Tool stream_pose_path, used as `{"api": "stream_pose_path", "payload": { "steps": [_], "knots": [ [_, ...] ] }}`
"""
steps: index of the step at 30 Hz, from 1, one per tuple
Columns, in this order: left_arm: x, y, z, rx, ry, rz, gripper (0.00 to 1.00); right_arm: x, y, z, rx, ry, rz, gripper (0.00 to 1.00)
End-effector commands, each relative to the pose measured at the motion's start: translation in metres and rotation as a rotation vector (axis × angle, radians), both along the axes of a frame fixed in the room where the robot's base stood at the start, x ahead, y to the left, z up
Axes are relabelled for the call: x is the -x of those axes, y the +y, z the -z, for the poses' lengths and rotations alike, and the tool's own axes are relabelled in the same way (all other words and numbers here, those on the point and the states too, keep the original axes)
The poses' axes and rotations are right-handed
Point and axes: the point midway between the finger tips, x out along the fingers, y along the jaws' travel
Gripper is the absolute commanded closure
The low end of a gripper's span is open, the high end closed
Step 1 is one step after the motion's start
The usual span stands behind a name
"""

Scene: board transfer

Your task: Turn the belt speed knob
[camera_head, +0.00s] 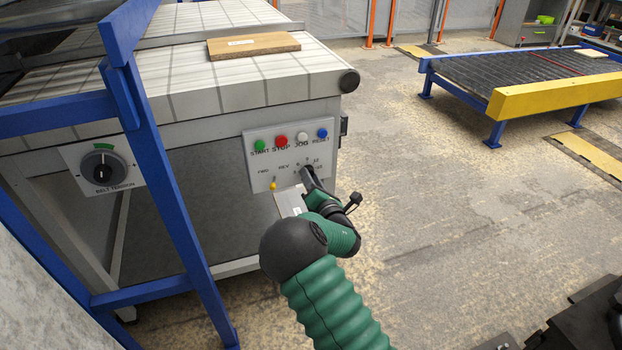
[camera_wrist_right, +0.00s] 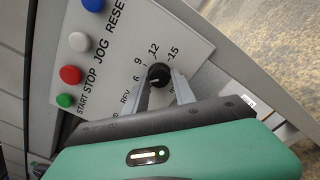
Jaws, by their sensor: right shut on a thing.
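The belt speed knob (camera_wrist_right: 158,75) is a black knob with a light pointer line, on the grey control panel (camera_head: 253,165). Numbers including 6, 9, 12 and 15 are printed around it. In the right wrist view the two fingers of my right gripper (camera_wrist_right: 159,88) are on either side of the knob, shut on it. In the head view my right gripper (camera_head: 306,182) reaches the lower right of the panel and mostly hides the knob. My left gripper is not in view.
Above the knob are green START (camera_head: 260,145), red STOP (camera_head: 281,141), white JOG (camera_head: 302,138) and blue RESET (camera_head: 322,133) buttons. A belt tension knob (camera_head: 102,167) is at left behind a blue frame (camera_head: 160,170). A board (camera_head: 253,45) lies on the conveyor.

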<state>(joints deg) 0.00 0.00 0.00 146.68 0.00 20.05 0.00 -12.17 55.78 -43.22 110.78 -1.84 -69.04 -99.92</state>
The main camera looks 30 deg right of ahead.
Motion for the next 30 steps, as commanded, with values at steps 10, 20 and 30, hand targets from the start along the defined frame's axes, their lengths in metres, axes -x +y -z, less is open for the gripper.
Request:
{"api": "stream_pose_path", "payload": {
  "steps": [10,20,30],
  "knots": [
    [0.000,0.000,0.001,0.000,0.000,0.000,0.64,0.000,0.003,0.007,-0.004,0.013,-0.005,0.58],
    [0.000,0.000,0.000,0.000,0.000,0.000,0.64,0.001,0.001,0.002,-0.003,0.004,-0.001,0.48],
    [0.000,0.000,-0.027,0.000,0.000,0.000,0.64,0.054,0.014,-0.003,-0.004,0.008,0.001,0.48]
  ]
}}
